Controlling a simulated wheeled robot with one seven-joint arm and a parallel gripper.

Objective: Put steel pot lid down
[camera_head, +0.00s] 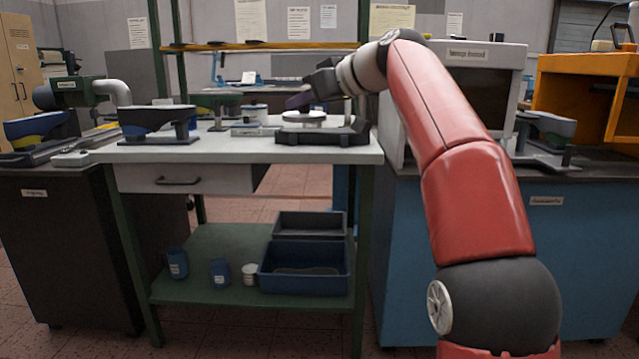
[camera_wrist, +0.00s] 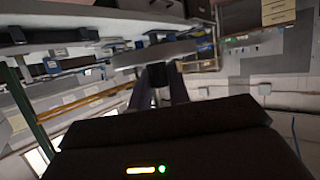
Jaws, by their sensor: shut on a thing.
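The steel pot lid (camera_head: 304,117) is a grey disc above the dark, low tray-like stand (camera_head: 322,135) at the right end of the grey bench. I cannot tell whether it touches the stand. My gripper (camera_head: 298,101) is above the lid, its purple-grey fingers pointing down and to the left. In the wrist view, my gripper (camera_wrist: 166,82) is shut on a dark knob, with the lid (camera_wrist: 152,53) showing as a thin grey edge just beyond it. The lid's far face is hidden.
The grey bench top (camera_head: 225,153) has a blue-grey shoe-last fixture (camera_head: 158,122) on its left part. A white open-fronted cabinet (camera_head: 480,62) stands close on the right, near my arm. Blue bins (camera_head: 303,279) and jars sit on the lower shelf.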

